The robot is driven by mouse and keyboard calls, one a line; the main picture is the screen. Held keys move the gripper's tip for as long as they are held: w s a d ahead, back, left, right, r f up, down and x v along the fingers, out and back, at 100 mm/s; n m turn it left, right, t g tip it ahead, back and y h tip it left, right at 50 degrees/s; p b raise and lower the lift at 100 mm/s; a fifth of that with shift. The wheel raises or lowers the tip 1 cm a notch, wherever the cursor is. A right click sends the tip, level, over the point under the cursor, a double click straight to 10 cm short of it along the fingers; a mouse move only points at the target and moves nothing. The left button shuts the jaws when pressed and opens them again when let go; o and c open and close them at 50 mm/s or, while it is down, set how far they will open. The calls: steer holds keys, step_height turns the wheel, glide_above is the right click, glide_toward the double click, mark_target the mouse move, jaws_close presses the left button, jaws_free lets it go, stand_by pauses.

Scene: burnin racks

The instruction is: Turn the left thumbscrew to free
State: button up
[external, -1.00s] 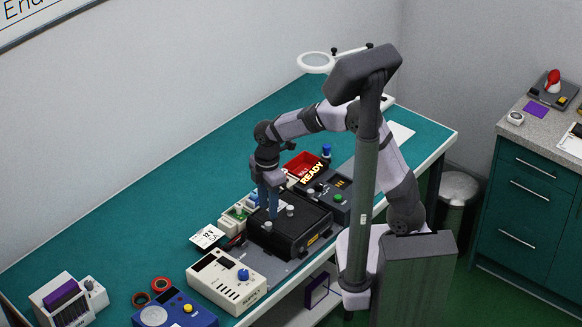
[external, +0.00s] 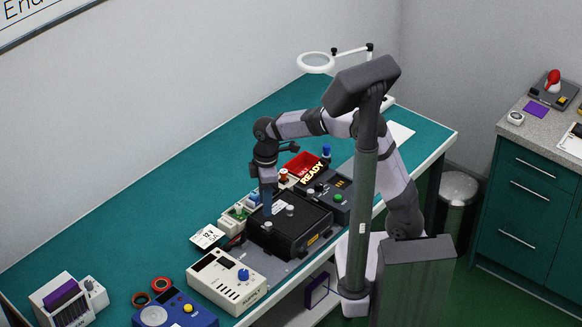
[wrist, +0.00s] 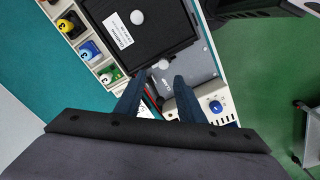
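The black box (external: 300,232) with a flat lid lies on a grey plate on the bench; it also shows in the wrist view (wrist: 170,35). A pale round thumbscrew (external: 268,227) is at its left end, and another pale knob (external: 290,210) is farther back on the lid. In the wrist view the nearer thumbscrew (wrist: 163,65) appears just beyond my fingertips, roughly in line with the gap; the other knob (wrist: 137,17) is farther off. My gripper (wrist: 158,82) is open, with two blue fingers apart and nothing between them. In the external view my gripper (external: 268,211) points down above the left thumbscrew.
A beige meter (external: 225,282) with a blue knob stands left of the box. A dark unit with a green button (external: 338,198) is at its right. Small coloured modules (external: 240,215) and a 12 V card (external: 207,236) lie behind. Bare green bench lies toward the wall.

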mark_target(268, 224)
steer(key=m, duration=0.6)
steer(key=shift+s+d+r, duration=0.1)
steer(key=shift+d+r, duration=0.1)
steer(key=m, duration=0.4)
steer(key=shift+d, duration=0.1)
steer(key=shift+f, duration=0.15)
steer(key=shift+f+p, duration=0.9)
steer(key=shift+f, duration=2.65)
jaws_close()
